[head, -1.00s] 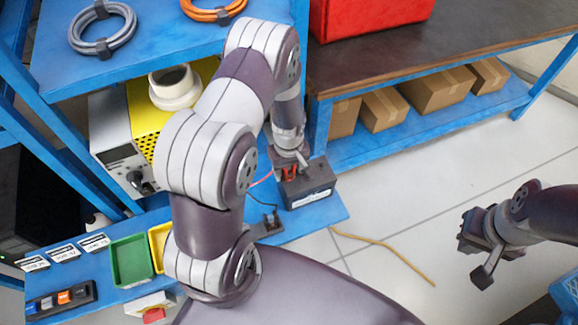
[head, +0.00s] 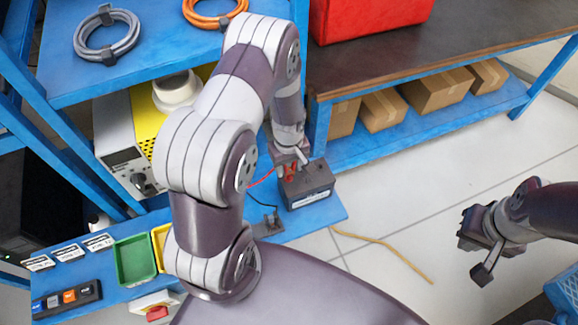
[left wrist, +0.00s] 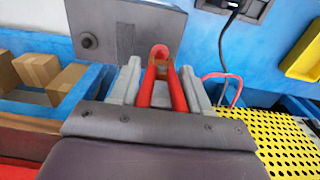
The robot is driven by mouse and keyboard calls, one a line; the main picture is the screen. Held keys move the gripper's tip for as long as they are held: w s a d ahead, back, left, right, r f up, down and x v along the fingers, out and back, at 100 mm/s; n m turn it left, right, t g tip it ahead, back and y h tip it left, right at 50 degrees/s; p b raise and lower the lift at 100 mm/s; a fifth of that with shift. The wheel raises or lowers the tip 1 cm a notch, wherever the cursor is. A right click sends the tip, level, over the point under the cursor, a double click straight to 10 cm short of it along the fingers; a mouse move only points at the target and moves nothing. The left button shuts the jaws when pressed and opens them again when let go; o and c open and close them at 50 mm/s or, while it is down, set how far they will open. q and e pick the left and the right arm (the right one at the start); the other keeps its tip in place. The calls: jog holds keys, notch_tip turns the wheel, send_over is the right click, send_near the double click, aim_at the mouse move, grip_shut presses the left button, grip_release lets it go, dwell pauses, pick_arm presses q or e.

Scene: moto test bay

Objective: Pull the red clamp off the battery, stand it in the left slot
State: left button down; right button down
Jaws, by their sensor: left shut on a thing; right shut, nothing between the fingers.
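The red clamp (head: 291,172) is between the fingers of my left gripper (head: 290,165), at the left side of the dark battery (head: 310,188). In the left wrist view the red clamp (left wrist: 162,88) stands between the two grey fingers of my left gripper (left wrist: 160,78). Its tip overlaps the edge of the grey battery (left wrist: 125,22); I cannot tell whether it touches. One round terminal shows bare. A dark slotted holder (head: 268,226) stands left of the battery, with a black cable at it; its slots are unclear. My right gripper (head: 478,255) is shut and empty above the floor at right.
A green bin (head: 134,260) and a yellow bin (head: 160,246) stand on the blue bench at left. A yellow and white instrument (head: 128,168) stands behind my left arm. A red cable runs left from the clamp. A yellow cable (head: 390,248) lies on the floor.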

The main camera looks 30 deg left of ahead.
pick_arm(q)
jog(key=shift+r+p, duration=1.35)
jog(key=shift+r, duration=0.35)
notch_tip(320, 180, up, 5)
jog(key=p, duration=0.4)
